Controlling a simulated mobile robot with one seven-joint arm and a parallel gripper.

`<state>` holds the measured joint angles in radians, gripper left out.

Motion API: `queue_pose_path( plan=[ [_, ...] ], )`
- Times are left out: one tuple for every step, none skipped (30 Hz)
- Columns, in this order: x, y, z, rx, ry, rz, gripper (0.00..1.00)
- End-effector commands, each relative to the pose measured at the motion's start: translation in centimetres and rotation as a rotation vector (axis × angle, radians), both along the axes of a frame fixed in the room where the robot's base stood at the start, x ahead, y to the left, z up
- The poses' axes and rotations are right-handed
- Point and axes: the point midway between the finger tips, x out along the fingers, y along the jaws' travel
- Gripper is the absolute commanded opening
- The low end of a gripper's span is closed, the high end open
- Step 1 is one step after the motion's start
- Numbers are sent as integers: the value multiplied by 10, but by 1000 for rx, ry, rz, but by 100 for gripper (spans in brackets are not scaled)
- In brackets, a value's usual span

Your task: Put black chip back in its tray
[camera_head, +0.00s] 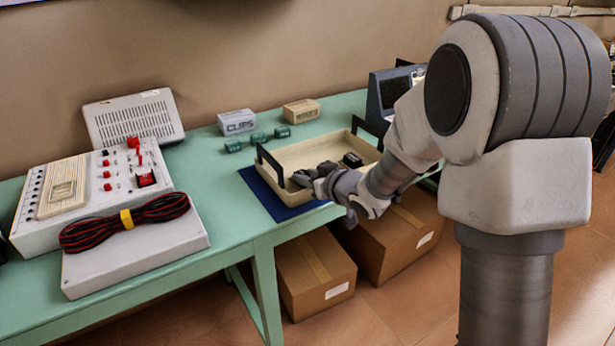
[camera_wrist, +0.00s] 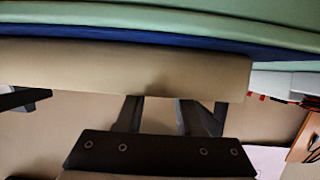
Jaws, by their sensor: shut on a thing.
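The cream tray (camera_head: 285,152) with dark end handles lies on a blue mat (camera_head: 262,190) on the green table. A small black block that looks like a black chip (camera_head: 352,159) is in its right part. My gripper (camera_head: 303,180) is low at the tray's left front. In the wrist view my gripper's fingers (camera_wrist: 160,108) stand apart, and their tips go out of sight behind the tray's wall (camera_wrist: 120,65). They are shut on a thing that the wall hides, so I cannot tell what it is.
Several green blocks (camera_head: 258,138) lie behind the tray, near a CLIPS box (camera_head: 237,122) and a tan box (camera_head: 301,111). A white control panel (camera_head: 120,185) with a cable bundle (camera_head: 125,222) fills the table's left. Cardboard boxes (camera_head: 315,270) stand below the table.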

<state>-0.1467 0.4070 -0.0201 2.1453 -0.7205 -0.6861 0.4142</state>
Motion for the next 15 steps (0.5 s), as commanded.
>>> queue_pose_path(
  plan=[
    [0, 0, -1, 0, 0, 0, 40],
    [0, 0, -1, 0, 0, 0, 45],
    [0, 0, -1, 0, 0, 0, 52],
    [0, 0, -1, 0, 0, 0, 58],
    [0, 0, -1, 0, 0, 0, 63],
    [0, 0, -1, 0, 0, 0, 66],
    [0, 0, -1, 0, 0, 0, 66],
    [0, 0, -1, 0, 0, 0, 66],
    [0, 0, -1, 0, 0, 0, 66],
    [0, 0, -1, 0, 0, 0, 66],
    [0, 0, -1, 0, 0, 0, 66],
    [0, 0, -1, 0, 0, 0, 66],
    [0, 0, -1, 0, 0, 0, 66],
    [0, 0, 0, 0, 0, 0, 66],
    [0, 0, 1, 0, 0, 0, 66]
  ],
)
